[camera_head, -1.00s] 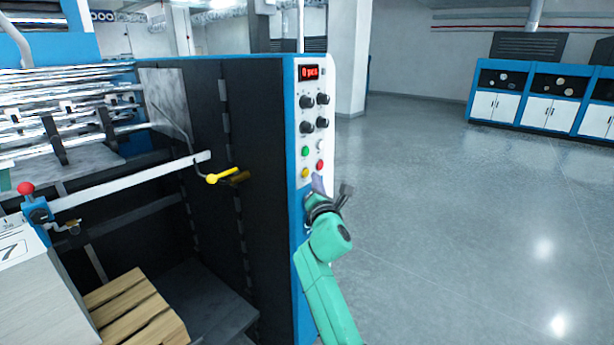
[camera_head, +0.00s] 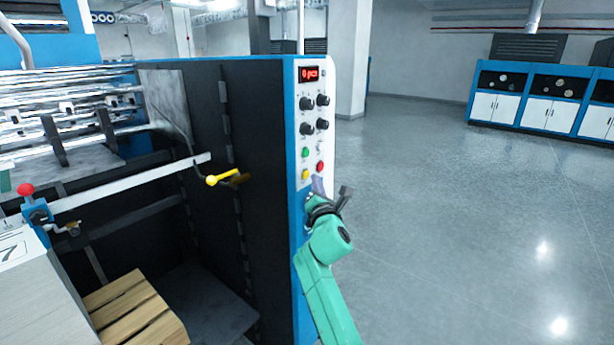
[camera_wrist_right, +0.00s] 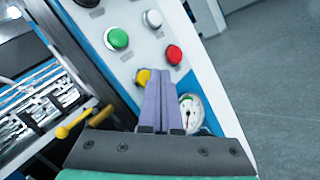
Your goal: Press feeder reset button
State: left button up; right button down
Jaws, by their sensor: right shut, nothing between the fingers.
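The feeder's control panel (camera_head: 313,110) is a white strip with a red display (camera_head: 309,73), black knobs and several coloured buttons. The green button (camera_head: 305,153), red button (camera_head: 320,166) and yellow button (camera_head: 305,174) show in the head view; a white button (camera_wrist_right: 152,19) shows clearly in the right wrist view. Which one is the reset button I cannot read. My right gripper (camera_head: 318,183) is shut and empty, its purple fingers at the panel's lower part. In the right wrist view the fingertips (camera_wrist_right: 163,78) overlap the edge of the yellow button (camera_wrist_right: 142,76); contact is unclear.
A round gauge (camera_wrist_right: 190,113) sits just right of the fingers. A yellow-handled lever (camera_head: 222,178) sticks out left of the panel. A red-knobbed lever (camera_head: 26,190) and wooden pallet (camera_head: 130,305) are further left. The floor at right is clear.

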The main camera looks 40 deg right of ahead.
jog(key=shift+w, duration=0.1)
dwell(0.7)
jog(key=shift+w+a, duration=0.15)
jog(key=shift+w, duration=0.2)
jog(key=shift+w+a+b, duration=0.15)
jog(key=shift+w+b, duration=0.2)
jog(key=shift+b, duration=0.15)
dwell(0.5)
jog(key=shift+s, duration=0.1)
jog(key=shift+s+d+p, duration=0.25)
jog(key=shift+s+p, duration=0.3)
jog(key=shift+s, duration=0.15)
jog(key=s+p, duration=0.1)
jog(key=s, duration=0.1)
jog(key=s+d+p, duration=0.1)
jog(key=s, duration=0.1)
jog(key=shift+s+d, duration=0.2)
jog(key=shift+s, duration=0.15)
